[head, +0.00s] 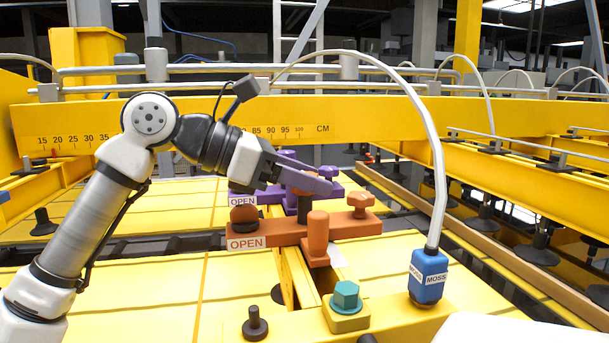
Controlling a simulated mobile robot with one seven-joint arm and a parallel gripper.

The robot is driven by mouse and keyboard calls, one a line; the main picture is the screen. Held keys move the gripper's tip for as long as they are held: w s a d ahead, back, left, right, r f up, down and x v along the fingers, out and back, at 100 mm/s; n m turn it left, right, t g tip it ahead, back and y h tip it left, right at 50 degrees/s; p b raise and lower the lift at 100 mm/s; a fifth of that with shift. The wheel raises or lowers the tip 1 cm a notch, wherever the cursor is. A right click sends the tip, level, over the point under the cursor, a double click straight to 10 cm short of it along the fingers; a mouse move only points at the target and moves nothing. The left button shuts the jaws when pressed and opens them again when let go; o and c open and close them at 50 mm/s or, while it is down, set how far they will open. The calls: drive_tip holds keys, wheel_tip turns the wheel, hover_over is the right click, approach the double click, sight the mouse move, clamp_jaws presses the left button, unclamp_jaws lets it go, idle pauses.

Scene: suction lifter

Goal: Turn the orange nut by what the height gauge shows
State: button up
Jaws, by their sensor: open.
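An orange lobed nut (361,203) stands on a short stem at the right end of an orange bar (270,234) labelled OPEN. My gripper (322,180) is above and left of it, apart from it, over the purple and orange bars. Its long purple-grey fingers point right and slightly down. They are open and hold nothing that I can see; one finger partly covers what lies behind. A scale in CM (75,140) runs along the yellow beam, its middle hidden by my arm. I cannot identify a separate height gauge or make out a reading.
An upright orange cylinder (318,232) stands in front of the orange bar. A purple bar (245,200), also labelled OPEN, lies behind. A teal hex nut (346,296) and a blue MOSS block (428,277) on a white hose are nearer. A black knob (255,324) is at front.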

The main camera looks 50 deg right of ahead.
drive_tip(key=b+v, duration=0.3)
drive_tip(key=v, duration=1)
drive_tip(key=shift+w+a, duration=0.25)
drive_tip(key=shift+a, duration=0.1)
